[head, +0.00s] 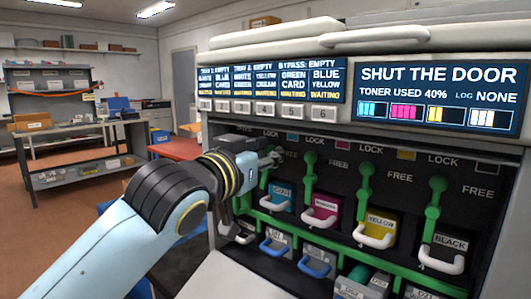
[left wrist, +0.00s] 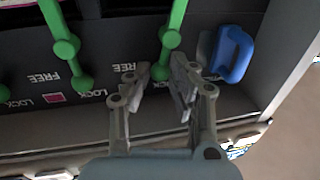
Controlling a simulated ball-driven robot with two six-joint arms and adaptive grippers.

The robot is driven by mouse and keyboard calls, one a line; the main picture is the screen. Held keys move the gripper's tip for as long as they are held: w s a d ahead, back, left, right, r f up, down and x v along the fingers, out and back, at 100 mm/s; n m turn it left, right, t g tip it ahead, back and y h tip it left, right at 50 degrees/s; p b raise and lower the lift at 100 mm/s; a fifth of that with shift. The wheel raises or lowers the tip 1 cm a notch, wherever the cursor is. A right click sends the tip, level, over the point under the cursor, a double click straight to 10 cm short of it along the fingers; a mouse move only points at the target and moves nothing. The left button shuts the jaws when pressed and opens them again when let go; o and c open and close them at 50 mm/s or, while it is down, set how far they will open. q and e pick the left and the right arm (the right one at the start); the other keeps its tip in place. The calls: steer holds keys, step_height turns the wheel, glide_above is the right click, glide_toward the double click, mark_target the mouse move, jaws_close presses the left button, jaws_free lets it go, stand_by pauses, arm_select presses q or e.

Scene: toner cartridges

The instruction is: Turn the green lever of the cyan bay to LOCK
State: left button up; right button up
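The cyan bay's green lever (head: 265,172) is at the left end of the lever row, partly hidden by my left gripper (head: 272,158) in the head view. The cyan cartridge (head: 282,195) sits below it with a white handle. In the left wrist view, where the lettering is upside down, the green lever (left wrist: 172,40) runs to a round end between the fingers of my left gripper (left wrist: 164,75). The fingers are apart, one on each side of that end; firm contact does not show. FREE and LOCK labels are beside it. My right gripper is not in view.
Magenta (head: 310,172), yellow (head: 365,186) and black (head: 434,210) bay levers stand to the right. A green rail (head: 340,243) runs below the cartridges. A display (head: 440,95) reads SHUT THE DOOR. A blue handle (left wrist: 235,55) is close beside the gripper in the left wrist view.

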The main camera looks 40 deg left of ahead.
arm_select(q)
jaws_close()
steer(key=n+p, duration=0.2)
steer(key=p, duration=0.1)
steer(key=shift+a+r, duration=0.3)
steer(key=shift+a, duration=0.1)
steer(key=shift+a+f+n, duration=0.1)
steer(key=shift+f+n, duration=0.05)
steer(key=shift+n, duration=0.25)
steer(key=shift+o, duration=2.1)
jaws_free()
steer(key=shift+f, duration=0.1)
